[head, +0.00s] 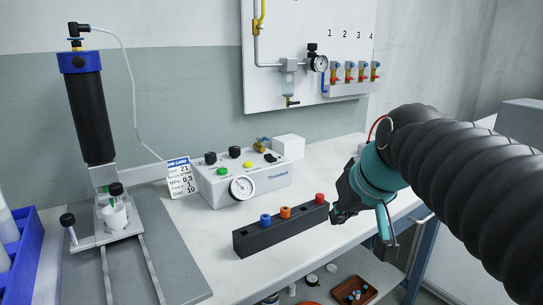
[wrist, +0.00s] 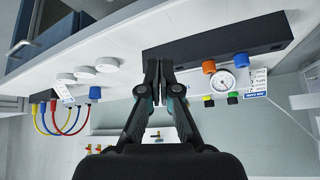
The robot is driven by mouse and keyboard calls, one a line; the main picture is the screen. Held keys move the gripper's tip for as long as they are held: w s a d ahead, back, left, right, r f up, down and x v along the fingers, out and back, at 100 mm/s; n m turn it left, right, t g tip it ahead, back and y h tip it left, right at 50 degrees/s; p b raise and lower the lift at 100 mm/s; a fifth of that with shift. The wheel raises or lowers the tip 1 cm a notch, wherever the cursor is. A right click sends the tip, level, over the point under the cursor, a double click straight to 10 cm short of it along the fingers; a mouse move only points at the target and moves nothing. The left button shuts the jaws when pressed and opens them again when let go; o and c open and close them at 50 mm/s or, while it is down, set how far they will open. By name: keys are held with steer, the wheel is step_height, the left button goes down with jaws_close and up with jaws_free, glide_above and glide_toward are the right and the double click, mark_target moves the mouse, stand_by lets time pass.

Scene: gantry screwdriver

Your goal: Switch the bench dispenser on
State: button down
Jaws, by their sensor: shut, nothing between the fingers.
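The bench dispenser (head: 262,184) is a white box on the bench in the head view. A yellow button (head: 234,152), two black knobs and small black parts at the right sit on top; which one is the power switch I cannot tell. The gauge also shows in the wrist view (wrist: 222,80), where the dispenser is partly hidden behind the rack. My gripper (head: 337,213) is to the right of the dispenser, apart from it. Its fingers (wrist: 160,72) are together and empty.
A black rack (head: 280,232) with blue, orange and red caps stands in front of the dispenser. A job card (head: 181,178) leans at its left. A dispensing stand (head: 112,222) with a black cylinder is at left. A wall panel (head: 305,45) holds valves.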

steer(key=w+a+r+n+y+b, duration=0.1)
steer(key=w+a+r+b, duration=0.1)
steer(key=w+r, duration=0.2)
steer(key=w+a+r+n+t+y+b, duration=0.1)
steer(key=w+r, duration=0.3)
steer(key=w, duration=0.6)
steer(key=w+a+r+n+y+b, duration=0.2)
steer(key=w+a+r, duration=0.2)
steer(key=w, duration=0.3)
steer(key=shift+n+t+b, duration=0.3)
steer(key=shift+n+t, duration=0.1)
steer(key=shift+w+a, duration=0.1)
steer(key=shift+w, duration=0.05)
glide_above(272, 158)
step_height(272, 158, down, 6)
steer(key=shift+f+b, duration=0.15)
steer(key=shift+b, duration=0.3)
step_height(272, 158, down, 2)
steer(key=shift+f+b, duration=0.15)
steer(key=shift+b, duration=0.3)
steer(key=shift+f, duration=0.75)
